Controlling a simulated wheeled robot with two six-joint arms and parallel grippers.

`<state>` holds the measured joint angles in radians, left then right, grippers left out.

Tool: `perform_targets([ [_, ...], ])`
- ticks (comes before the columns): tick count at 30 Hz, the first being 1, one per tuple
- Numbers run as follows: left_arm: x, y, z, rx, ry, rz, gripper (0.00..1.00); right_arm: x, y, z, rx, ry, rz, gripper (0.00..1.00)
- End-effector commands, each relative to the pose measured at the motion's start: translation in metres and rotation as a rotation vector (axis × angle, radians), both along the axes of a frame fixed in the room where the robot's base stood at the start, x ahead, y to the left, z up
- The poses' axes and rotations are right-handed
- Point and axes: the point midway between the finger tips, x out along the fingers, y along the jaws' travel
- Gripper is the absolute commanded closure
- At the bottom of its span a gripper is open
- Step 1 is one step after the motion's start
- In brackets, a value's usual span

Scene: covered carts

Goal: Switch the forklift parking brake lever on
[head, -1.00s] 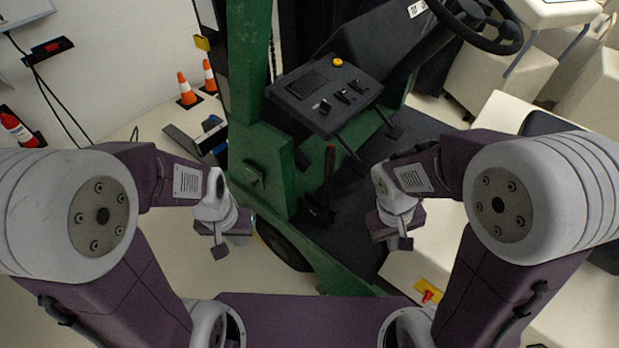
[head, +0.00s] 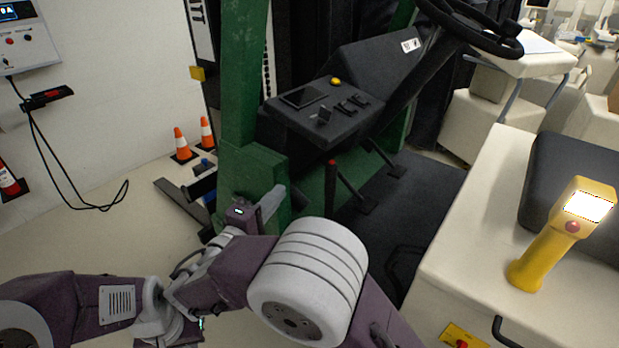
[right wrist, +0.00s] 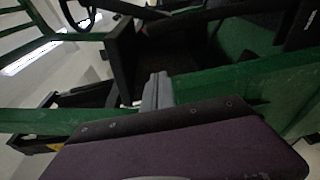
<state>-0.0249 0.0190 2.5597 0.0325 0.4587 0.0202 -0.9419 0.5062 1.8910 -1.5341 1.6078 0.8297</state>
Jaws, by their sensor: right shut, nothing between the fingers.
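The parking brake lever (head: 331,185) is black with a red tip and stands upright beside the green body of the forklift in the head view. Its lower end is hidden behind my right arm. My right gripper (head: 273,203) is shut and empty, to the left of the lever and apart from it in the picture, in front of the green body.
The dark control panel (head: 320,108) with a yellow button and the steering wheel (head: 470,25) are above the lever. A cream cover with a black seat (head: 575,165) and a yellow handheld device (head: 545,245) stand at right. Orange cones (head: 182,143) are at left.

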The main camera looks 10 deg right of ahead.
Motion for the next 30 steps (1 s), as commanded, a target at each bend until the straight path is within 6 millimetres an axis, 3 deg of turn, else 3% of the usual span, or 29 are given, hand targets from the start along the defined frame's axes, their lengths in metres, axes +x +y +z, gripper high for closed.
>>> perform_targets([
  [5, 0.0, 0.0, 0.001, 0.0, 0.0, 0.0, 1.0, 0.015, -0.014, 0.0, 0.0, 0.001, -0.005, 1.0],
  [16, 0.0, 0.0, 0.008, 0.0, 0.0, 0.0, 1.0, 0.077, -0.065, 0.0, 0.0, 0.003, -0.006, 1.0],
  [24, 0.0, 0.0, 0.009, 0.0, 0.0, 0.0, 1.0, 0.063, -0.096, 0.0, 0.0, 0.004, -0.002, 1.0],
  [30, 0.0, 0.0, 0.009, 0.0, 0.0, 0.0, 1.0, 0.06, -0.1, -0.001, 0.0, 0.003, -0.001, 1.0],
])
